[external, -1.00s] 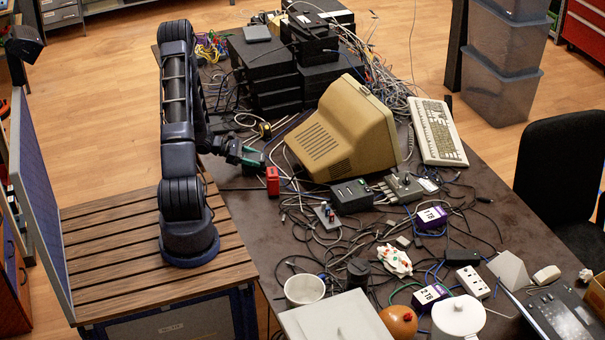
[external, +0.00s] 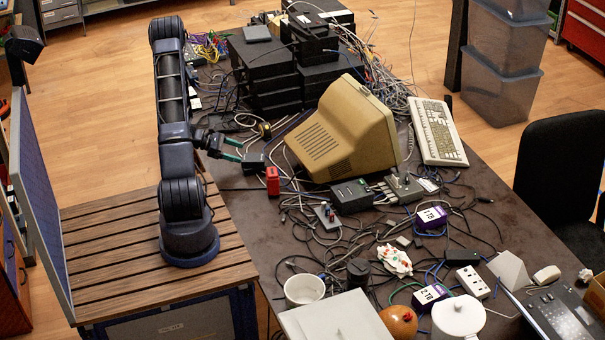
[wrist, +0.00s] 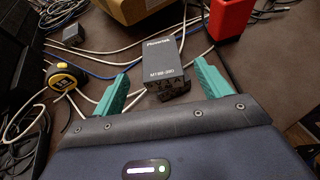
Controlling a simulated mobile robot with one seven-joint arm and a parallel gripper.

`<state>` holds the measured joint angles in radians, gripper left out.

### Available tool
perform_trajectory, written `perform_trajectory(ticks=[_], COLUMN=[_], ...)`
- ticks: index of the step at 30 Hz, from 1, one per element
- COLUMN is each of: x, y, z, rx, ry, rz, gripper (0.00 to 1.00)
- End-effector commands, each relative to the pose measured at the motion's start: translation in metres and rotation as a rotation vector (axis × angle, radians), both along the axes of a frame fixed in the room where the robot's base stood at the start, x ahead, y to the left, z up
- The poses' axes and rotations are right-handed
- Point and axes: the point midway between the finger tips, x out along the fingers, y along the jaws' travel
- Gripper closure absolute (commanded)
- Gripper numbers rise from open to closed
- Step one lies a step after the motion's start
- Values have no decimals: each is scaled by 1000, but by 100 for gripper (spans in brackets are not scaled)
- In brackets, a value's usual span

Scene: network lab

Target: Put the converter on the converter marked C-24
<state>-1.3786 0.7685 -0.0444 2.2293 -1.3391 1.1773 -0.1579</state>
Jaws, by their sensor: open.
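A small black converter box (wrist: 164,62) with white lettering lies on the dark table just beyond my fingertips in the wrist view. In the external view this box (external: 253,161) sits left of the beige monitor. My gripper (wrist: 157,84) is open with green fingers spread to either side of the box's near end, and holds nothing. In the external view my gripper (external: 232,151) is just left of the box. I cannot read a C-24 mark on anything, and cannot tell whether the box rests on another one.
A red block (external: 272,181) stands close to the right of the box. A yellow-black tape measure (wrist: 65,77) lies left of my fingers. The beige monitor (external: 340,130) stands behind. Another small dark box (wrist: 73,36) lies farther off. Loose cables cover much of the table.

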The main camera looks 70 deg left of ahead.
Motion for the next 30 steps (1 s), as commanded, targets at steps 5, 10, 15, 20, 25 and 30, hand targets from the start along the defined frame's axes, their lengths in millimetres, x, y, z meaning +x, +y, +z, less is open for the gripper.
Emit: perform_trajectory(ticks=[5, 10, 15, 20, 25, 30], x=[-24, -35, -38, -34, -9, 23], y=[10, 14, 15, 13, -10, -54], z=[10, 16, 17, 21, 50, 94], rx=[1, 0, -1, 9, 82, 202], ry=[1, 1, 1, 2, 10, 19], rz=[1, 0, -1, -16, -142, -349], gripper=[24, 24, 24, 24, 24, 24])
